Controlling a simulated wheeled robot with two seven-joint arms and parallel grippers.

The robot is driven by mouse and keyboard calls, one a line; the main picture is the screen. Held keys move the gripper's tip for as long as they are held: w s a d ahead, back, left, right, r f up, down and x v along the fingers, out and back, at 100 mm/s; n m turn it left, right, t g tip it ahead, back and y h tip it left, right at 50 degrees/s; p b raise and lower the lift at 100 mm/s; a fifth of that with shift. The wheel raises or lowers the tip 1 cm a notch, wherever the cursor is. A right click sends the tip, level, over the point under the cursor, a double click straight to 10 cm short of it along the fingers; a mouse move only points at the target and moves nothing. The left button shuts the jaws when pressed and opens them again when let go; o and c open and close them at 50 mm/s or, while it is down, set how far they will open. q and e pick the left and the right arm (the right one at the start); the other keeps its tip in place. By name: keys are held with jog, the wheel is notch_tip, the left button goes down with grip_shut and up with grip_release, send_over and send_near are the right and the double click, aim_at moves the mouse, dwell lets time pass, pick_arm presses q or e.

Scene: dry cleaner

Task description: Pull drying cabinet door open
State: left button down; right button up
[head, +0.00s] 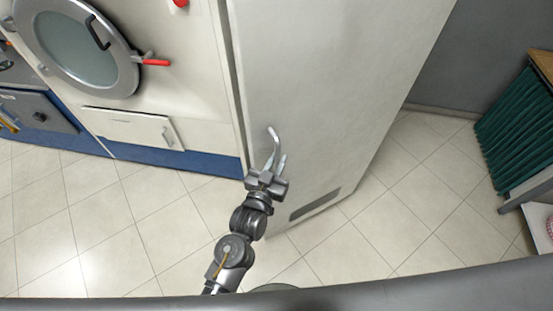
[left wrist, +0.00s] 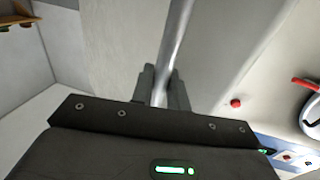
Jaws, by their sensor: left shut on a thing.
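The drying cabinet door (head: 320,80) is a tall, pale panel in the middle of the head view, with a dark grille near its bottom. Its curved metal handle (head: 274,142) is near the door's left edge. My left gripper (head: 276,164) is shut on the handle's lower part. In the left wrist view the handle (left wrist: 177,45) runs as a silver bar down between the fingers of my left gripper (left wrist: 162,88). I cannot tell whether the door stands ajar; a dark strip runs along its left edge. My right gripper is not in view.
A white machine with a round glass door (head: 75,50) and red-tipped latch stands left of the cabinet, on a blue base. A green ribbed item (head: 515,130) stands at the far right. Tiled floor (head: 400,220) is clear right of the cabinet and in front of the machine.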

pick_arm(q)
jog(key=shift+d+r, duration=0.1)
jog(key=c, duration=1.5)
grip_release()
jog(key=shift+w, duration=0.1)
jog(key=shift+o, duration=0.2)
jog(key=shift+s+a+f, duration=0.25)
jog(key=shift+s+a, duration=0.05)
jog(key=shift+s, duration=0.2)
jog(key=b+v, duration=0.3)
jog(key=v, duration=0.6)
jog(key=shift+s+r, duration=0.2)
jog(key=shift+s, duration=0.15)
jog(key=shift+a, duration=0.1)
